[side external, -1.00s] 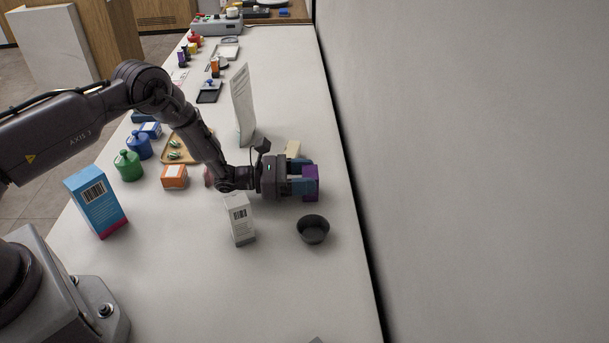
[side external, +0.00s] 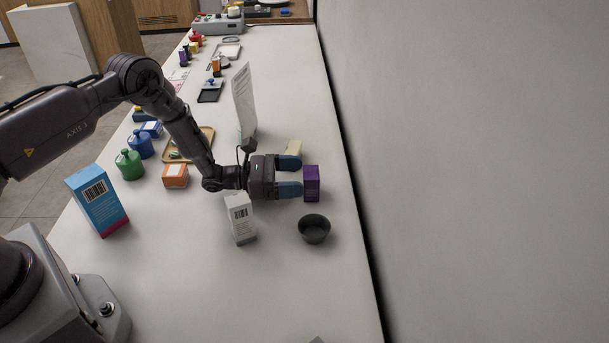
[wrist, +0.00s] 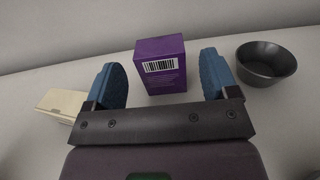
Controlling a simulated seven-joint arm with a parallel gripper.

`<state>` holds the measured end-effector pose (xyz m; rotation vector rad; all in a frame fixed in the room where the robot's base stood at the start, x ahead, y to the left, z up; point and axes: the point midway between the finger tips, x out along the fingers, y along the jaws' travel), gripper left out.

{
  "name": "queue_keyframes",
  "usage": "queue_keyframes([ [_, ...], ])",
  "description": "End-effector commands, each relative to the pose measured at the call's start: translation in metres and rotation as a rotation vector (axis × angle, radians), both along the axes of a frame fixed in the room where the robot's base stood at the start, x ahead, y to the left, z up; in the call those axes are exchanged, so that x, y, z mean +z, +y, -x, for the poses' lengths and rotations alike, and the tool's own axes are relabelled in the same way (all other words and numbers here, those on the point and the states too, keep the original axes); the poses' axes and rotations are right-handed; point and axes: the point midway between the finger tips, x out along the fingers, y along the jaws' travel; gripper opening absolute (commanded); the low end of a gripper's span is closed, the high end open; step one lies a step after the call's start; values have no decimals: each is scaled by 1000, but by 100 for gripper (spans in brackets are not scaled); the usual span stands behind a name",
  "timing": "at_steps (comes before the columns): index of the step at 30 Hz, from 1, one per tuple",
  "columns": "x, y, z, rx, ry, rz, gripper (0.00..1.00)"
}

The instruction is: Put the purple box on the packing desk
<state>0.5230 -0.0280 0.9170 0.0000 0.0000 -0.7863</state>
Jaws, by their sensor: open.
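The purple box (side external: 312,184) stands upright on the white counter near the wall. In the wrist view the purple box (wrist: 162,66) shows a white barcode label and stands ahead of the fingertips, between their lines. My gripper (side external: 291,176) is open and empty, low over the counter just left of the box. Its two blue fingers are spread apart in the wrist view (wrist: 160,82), with a gap between them and the box. I cannot tell which surface is the packing desk.
A dark bowl (side external: 314,229) stands close in front of the purple box. A cream box (side external: 294,147) lies behind the gripper. A white box (side external: 240,218) stands under the near side of my arm. A blue box (side external: 97,200), green jar (side external: 129,165) and orange box (side external: 175,176) stand left. A sign (side external: 244,104) stands behind.

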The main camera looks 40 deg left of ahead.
Motion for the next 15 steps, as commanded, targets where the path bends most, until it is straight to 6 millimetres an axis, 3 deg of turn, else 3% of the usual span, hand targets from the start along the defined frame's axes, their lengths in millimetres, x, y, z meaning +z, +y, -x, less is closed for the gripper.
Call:
queue_keyframes([
  [6, 0, 37, 35, 6, 1, 1, 80],
  [15, 0, 63, 62, 2, -1, 1, 80],
])
